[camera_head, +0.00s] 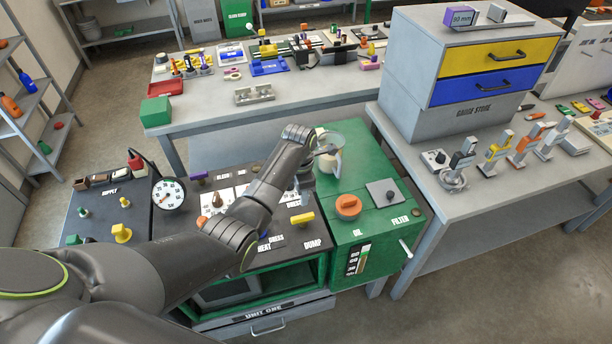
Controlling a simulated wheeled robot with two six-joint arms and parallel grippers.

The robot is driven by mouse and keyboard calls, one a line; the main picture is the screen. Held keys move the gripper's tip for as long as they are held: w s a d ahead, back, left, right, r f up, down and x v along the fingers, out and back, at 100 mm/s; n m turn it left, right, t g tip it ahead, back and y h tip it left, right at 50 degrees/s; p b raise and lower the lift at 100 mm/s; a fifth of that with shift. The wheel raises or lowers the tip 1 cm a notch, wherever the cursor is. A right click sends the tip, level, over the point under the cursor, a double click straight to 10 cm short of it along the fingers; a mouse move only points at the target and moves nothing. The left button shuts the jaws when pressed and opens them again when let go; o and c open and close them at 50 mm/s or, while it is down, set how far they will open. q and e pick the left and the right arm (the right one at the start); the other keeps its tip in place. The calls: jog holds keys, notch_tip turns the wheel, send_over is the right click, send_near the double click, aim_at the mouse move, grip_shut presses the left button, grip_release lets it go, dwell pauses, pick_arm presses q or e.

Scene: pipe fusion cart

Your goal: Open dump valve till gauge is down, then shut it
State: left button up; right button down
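The pressure gauge (169,194), a round white dial with a black rim, stands at the back left of the dark cart panel. Its needle is too small to read surely. The dump valve's yellow handle (302,218) lies crosswise just above the DUMP label at the panel's right side. My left arm reaches in from the lower left across the panel. My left gripper (304,184) hangs behind the valve handle, apart from it in the picture, near the green box. My own forearm partly hides it, so its fingers are unclear. My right gripper is out of view.
The green box (378,238) right of the panel carries an orange knob (348,206), a grey plate (383,193) and a pale jug (329,160). Yellow knobs (121,233) sit at the panel's left. A grey bench (440,190) stands close at right.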

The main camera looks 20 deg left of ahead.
pick_arm(q)
notch_tip(320, 180, up, 6)
jog(key=shift+b, duration=0.4)
jog(key=shift+s, duration=0.15)
